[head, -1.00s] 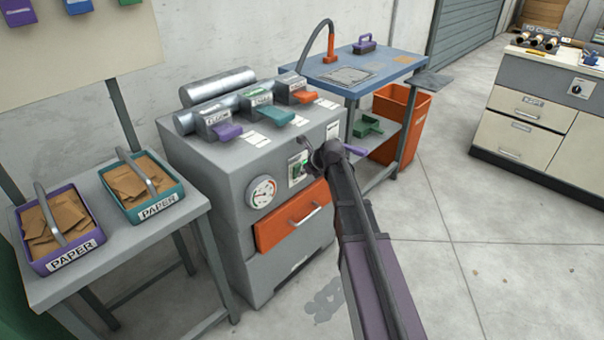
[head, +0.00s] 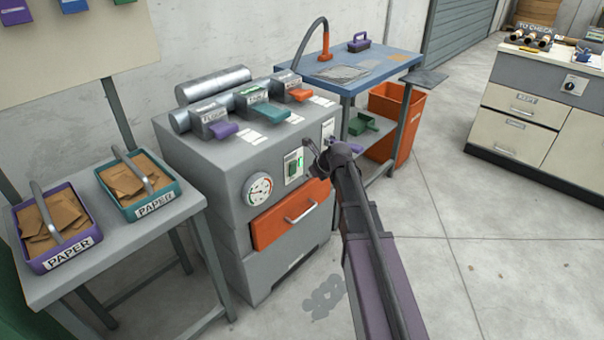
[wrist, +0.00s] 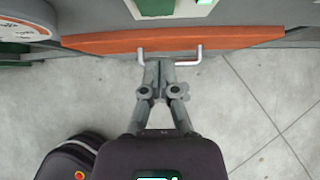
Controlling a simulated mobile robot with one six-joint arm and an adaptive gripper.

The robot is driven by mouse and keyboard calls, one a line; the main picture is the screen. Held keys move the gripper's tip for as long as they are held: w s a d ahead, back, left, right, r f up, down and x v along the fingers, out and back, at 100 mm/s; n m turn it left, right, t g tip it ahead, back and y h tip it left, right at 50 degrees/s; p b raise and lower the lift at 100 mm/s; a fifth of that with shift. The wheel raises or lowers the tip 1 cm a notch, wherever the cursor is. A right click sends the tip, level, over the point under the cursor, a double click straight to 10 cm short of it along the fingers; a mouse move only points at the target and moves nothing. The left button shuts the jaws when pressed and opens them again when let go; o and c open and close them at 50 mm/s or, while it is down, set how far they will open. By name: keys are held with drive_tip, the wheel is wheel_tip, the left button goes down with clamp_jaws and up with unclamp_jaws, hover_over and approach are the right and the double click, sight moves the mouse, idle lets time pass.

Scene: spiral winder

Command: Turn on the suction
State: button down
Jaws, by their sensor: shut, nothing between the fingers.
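A grey machine (head: 215,170) stands left of centre in the head view. Its front has a round gauge (head: 257,189) and a pale switch panel (head: 292,178) with a green switch. My gripper (wrist: 157,68) is shut and empty. In the head view my arm partly hides the machine's right edge.
Purple (head: 223,131), teal (head: 275,116) and orange (head: 299,95) levers sit on top of the machine. Paper bins (head: 60,255) stand on a table at left. A blue-topped table (head: 345,80) and orange bin (head: 400,105) stand behind.

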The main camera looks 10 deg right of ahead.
drive_tip(key=s+f+p+v, duration=0.1)
drive_tip(key=p+v, duration=0.5)
drive_tip(key=v, duration=0.3)
drive_tip(key=shift+s+d, duration=0.3)
drive_tip(key=shift+d, duration=0.2)
drive_tip(key=shift+r, duration=0.1)
drive_tip(key=s+a+f+n+g+h, duration=0.2)
drive_tip(key=s+n+g+h, duration=0.1)
drive_tip(key=s+n, duration=0.95)
drive_tip(key=s+a+f+n+g+h, duration=0.25)
drive_tip(key=s+n, duration=0.65)
drive_tip(key=n, duration=0.7)
wheel_tip(320, 180, up, 22)
drive_tip(key=p, duration=2.2)
drive_tip(key=shift+w+r+g, duration=0.2)
drive_tip(key=shift+w+g, duration=0.05)
drive_tip(key=shift+g, duration=0.2)
drive_tip(key=shift+d+y, duration=0.2)
drive_tip(key=shift+y, duration=0.05)
